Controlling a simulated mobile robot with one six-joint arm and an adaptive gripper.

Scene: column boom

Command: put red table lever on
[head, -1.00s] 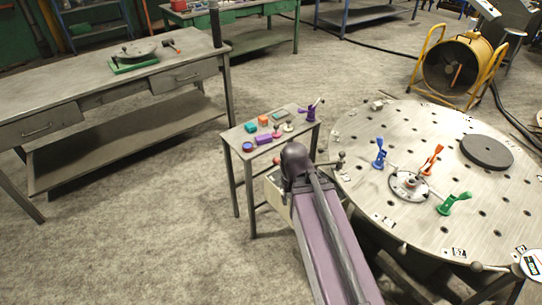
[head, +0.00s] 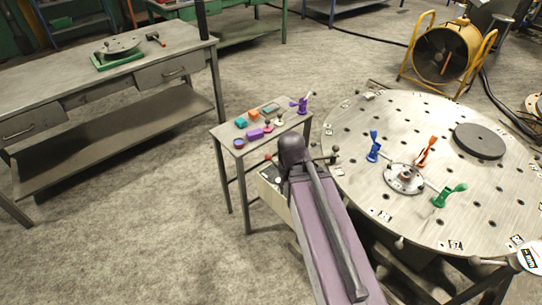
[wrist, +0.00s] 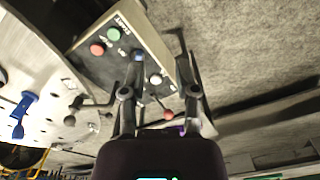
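A red-orange lever clamp (head: 427,150) stands tilted up on the round perforated table (head: 350,190), between a blue lever (head: 374,146) and a green lever (head: 448,195). In the wrist view, a control box (wrist: 100,72) carries a red button (wrist: 97,49), a green button (wrist: 113,34) and blue and white knobs. A lever with a red knob (wrist: 168,115) sticks out of its side, and a black-knobbed lever (wrist: 77,103) is at its left. My gripper (wrist: 160,60) is open and empty, its fingers spread across the box's near edge.
A small table (head: 228,133) with coloured blocks and a purple clamp (head: 300,103) stands left of the round table. A dark disc (head: 479,141) lies on the round table. A workbench (head: 60,82) is at the left, a yellow fan (head: 445,52) behind. Floor at left is clear.

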